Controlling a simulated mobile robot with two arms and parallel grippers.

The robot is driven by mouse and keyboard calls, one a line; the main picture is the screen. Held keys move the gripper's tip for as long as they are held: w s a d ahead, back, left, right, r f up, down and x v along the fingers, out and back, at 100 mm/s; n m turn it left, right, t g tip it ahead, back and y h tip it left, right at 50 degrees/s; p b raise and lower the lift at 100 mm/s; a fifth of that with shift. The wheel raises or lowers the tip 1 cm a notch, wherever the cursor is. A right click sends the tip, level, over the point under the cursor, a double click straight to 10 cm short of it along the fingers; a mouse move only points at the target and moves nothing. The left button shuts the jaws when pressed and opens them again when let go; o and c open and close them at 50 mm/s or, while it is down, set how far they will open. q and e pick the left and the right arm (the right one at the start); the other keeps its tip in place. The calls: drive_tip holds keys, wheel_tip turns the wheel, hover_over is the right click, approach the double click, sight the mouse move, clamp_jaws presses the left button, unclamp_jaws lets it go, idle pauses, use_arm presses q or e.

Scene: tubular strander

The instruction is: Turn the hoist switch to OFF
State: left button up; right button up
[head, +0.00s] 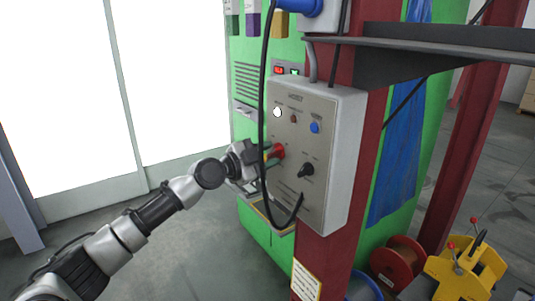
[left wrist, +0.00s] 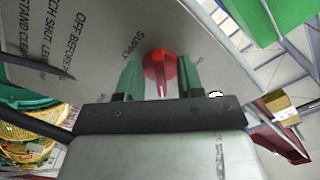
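The grey hoist control box (head: 317,150) hangs on a red post, with a red rotary switch (head: 277,152) at its lower left. In the left wrist view the red switch (left wrist: 160,70) sits by the word SUPPLY, its handle pointing toward my gripper. My left gripper (head: 268,156) is at the switch. Its green fingers (left wrist: 162,80) stand on either side of the red handle, with what looks like a gap to it. Contact with the switch rim cannot be told. The OFF mark of the switch cannot be read. My right gripper is not in view.
A black selector knob (head: 307,170), a blue button (head: 314,127) and a lit white lamp (head: 277,112) are on the same panel. A black cable (head: 263,100) loops in front of the box. A metal shelf (head: 430,45) juts out above right. Open floor lies left.

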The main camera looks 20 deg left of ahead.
use_arm(q)
clamp_jaws()
